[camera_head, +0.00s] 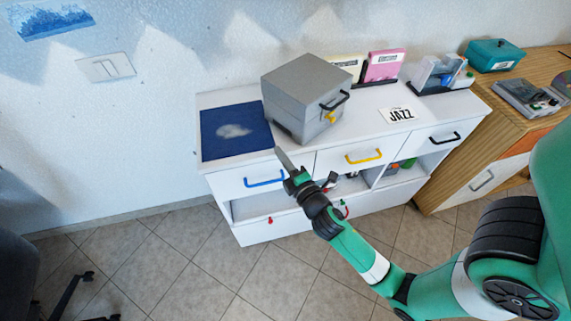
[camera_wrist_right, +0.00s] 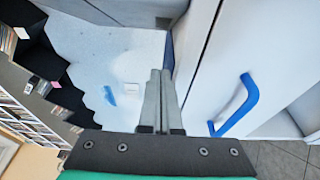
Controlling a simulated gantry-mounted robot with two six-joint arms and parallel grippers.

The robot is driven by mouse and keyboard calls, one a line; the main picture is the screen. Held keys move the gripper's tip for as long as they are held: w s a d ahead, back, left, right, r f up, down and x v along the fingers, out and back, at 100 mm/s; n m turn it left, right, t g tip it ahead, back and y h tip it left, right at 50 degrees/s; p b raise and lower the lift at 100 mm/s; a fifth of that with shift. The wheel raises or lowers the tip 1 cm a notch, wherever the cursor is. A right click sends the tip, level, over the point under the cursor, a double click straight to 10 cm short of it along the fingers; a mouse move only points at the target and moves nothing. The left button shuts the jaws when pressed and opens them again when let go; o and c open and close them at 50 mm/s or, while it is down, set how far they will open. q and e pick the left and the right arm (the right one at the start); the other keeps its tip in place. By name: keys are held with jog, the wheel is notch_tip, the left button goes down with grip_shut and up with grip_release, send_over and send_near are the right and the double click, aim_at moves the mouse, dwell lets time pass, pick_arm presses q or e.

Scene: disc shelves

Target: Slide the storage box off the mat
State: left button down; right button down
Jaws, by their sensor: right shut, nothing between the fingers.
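The grey storage box (camera_head: 295,95), with a black handle and a yellow latch on its front, stands upright on the white cabinet top. The dark blue mat (camera_head: 215,148), with a pale cloud-like print, lies directly left of the box. The box's left side meets or covers the mat's right edge; I cannot tell whether any of its base rests on it. My right gripper (camera_head: 279,152) is shut and empty by the cabinet's front edge, just below the box's near left corner, apparently apart from it. Its closed fingers also show in the right wrist view (camera_wrist_right: 160,73). My left gripper is out of view.
The white cabinet (camera_head: 232,182) has drawers with blue (camera_head: 265,181), yellow (camera_head: 363,157) and black (camera_head: 446,138) handles. A JAZZ card (camera_head: 397,115) and pink case (camera_head: 384,65) are right of the box. A wooden cabinet (camera_head: 465,185) stands right.

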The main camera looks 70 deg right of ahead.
jog(key=v, duration=0.3)
jog(key=shift+s+a, duration=0.2)
jog(key=shift+s, duration=0.15)
